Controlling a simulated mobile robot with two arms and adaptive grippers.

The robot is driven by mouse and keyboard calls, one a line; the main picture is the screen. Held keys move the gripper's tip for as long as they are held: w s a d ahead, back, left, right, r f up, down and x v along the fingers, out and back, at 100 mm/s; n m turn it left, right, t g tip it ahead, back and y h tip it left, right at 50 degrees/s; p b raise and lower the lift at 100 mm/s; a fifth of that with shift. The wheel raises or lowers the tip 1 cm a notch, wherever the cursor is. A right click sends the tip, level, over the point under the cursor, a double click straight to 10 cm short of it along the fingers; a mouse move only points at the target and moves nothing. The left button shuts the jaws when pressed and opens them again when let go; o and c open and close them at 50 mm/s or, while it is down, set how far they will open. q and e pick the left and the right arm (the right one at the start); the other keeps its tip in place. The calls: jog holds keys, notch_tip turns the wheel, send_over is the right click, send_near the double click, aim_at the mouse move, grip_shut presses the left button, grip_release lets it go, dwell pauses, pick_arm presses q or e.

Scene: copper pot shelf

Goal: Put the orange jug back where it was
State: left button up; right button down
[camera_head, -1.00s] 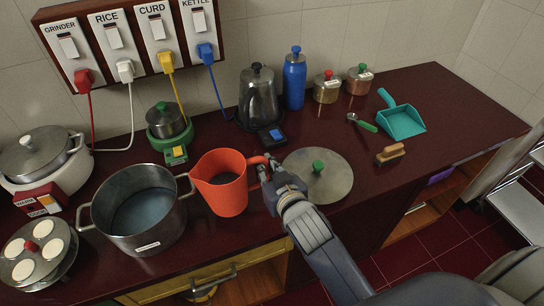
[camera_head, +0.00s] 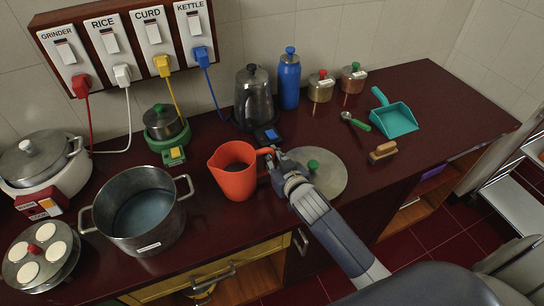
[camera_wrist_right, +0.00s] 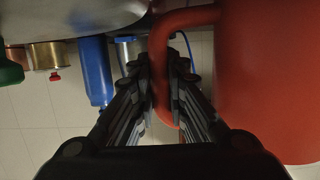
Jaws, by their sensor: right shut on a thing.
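The orange jug (camera_head: 233,180) is upright at the counter's middle, right of the steel pot, with dark contents visible inside. I cannot tell whether its base touches the counter. My right gripper (camera_head: 275,166) is shut on the jug's handle, on its right side. In the right wrist view the handle (camera_wrist_right: 160,60) runs between the fingers of my right gripper (camera_wrist_right: 163,100), and the jug's body (camera_wrist_right: 270,90) fills the right side. My left gripper is not in view.
A steel pot (camera_head: 165,241) of liquid stands left of the jug. A round lid with a green knob (camera_head: 312,164) lies just right, partly behind my gripper. The kettle (camera_head: 252,100) and blue bottle (camera_head: 289,82) stand behind. A brush (camera_head: 383,151) and teal dustpan (camera_head: 394,120) lie right.

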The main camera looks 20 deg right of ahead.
jog(key=shift+r, duration=0.1)
jog(key=c, duration=1.6)
grip_release()
jog(key=shift+s, duration=0.1)
jog(key=b+v, duration=0.1)
jog(key=v, duration=1.1)
jog(key=shift+b, duration=0.35)
